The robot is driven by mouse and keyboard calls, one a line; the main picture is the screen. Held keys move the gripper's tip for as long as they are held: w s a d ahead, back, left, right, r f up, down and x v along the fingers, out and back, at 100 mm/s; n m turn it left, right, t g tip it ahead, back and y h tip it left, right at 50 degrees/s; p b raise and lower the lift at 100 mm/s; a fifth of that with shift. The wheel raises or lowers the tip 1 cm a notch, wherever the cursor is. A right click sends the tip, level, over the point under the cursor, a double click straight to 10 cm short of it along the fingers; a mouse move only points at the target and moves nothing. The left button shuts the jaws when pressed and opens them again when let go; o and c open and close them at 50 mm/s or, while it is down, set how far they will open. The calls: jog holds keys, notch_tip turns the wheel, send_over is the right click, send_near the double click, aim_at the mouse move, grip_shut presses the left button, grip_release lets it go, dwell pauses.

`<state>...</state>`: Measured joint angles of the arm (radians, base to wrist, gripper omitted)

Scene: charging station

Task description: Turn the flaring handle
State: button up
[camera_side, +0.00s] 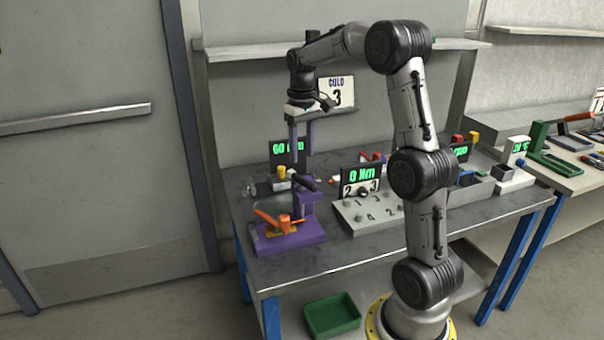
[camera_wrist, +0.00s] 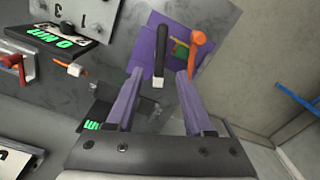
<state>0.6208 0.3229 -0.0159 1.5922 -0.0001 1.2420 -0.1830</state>
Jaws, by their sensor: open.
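A purple flaring stand (camera_side: 290,238) sits at the left front of the workbench. The orange part (camera_wrist: 196,50) is beyond the right finger.
A display reading 60 (camera_side: 289,149) stands behind the purple stand. A grey panel with numbered knobs (camera_side: 366,215) and a 0 Nm display (camera_side: 360,174) are to its right. A green bin (camera_side: 332,315) sits below the bench.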

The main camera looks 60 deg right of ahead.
aim_at(302, 178)
notch_tip(302, 178, down, 7)
jog(key=shift+f, duration=0.1)
jog(key=shift+c, duration=0.3)
grip_shut()
